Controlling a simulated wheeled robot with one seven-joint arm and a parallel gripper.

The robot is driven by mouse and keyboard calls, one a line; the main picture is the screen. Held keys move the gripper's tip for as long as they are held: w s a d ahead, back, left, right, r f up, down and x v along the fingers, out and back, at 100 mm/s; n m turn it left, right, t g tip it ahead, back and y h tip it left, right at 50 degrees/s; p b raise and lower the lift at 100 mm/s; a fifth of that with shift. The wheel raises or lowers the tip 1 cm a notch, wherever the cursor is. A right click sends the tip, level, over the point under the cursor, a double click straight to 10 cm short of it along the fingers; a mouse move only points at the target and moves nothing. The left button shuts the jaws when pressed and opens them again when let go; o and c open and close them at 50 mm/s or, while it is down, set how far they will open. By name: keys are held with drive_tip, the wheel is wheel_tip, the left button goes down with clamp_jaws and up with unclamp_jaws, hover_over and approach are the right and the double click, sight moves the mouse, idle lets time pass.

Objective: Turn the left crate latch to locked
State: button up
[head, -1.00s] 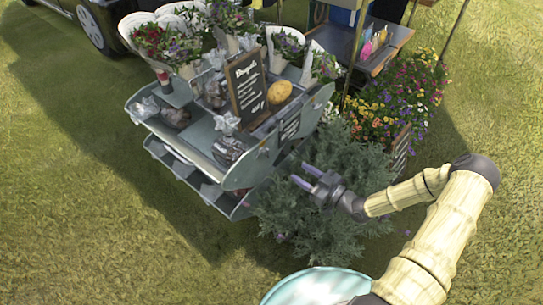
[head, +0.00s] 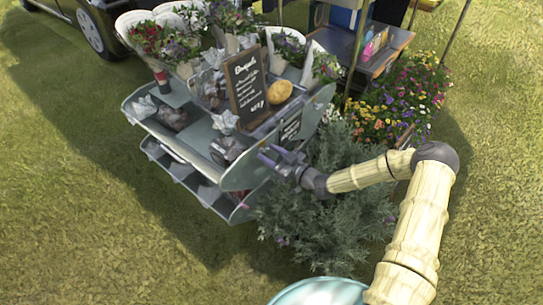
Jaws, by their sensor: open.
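The grey tiered crate stand (head: 165,150) is left of centre, with open compartments on two levels. No crate latch can be made out clearly; the stand's right end panel (head: 238,177) is partly behind my gripper. My gripper (head: 268,156) is at that end panel, its two dark fingers apart and pointing left, with nothing seen between them. Whether the fingertips touch the panel I cannot tell.
A chalkboard sign (head: 247,88) and a yellow round object (head: 280,92) stand on top, with wrapped bouquets (head: 180,50) behind. A grey-green bush (head: 325,220) is under my arm. Colourful flowers (head: 400,105) grow at right. Grass at left is free.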

drive_tip(key=shift+c, duration=0.4)
drive_tip(key=c, duration=0.9)
drive_tip(key=shift+o, duration=0.2)
drive_tip(key=shift+m, duration=0.4)
drive_tip(key=m+p, duration=0.1)
drive_tip(key=m, duration=0.2)
drive_tip(key=shift+w+d, duration=0.1)
drive_tip(key=m, duration=0.4)
drive_tip(key=m+p, duration=0.1)
drive_tip(key=m, duration=0.9)
drive_tip(key=shift+w+d+f, duration=0.1)
drive_tip(key=shift+d+f, duration=0.1)
drive_tip(key=shift+f, duration=0.15)
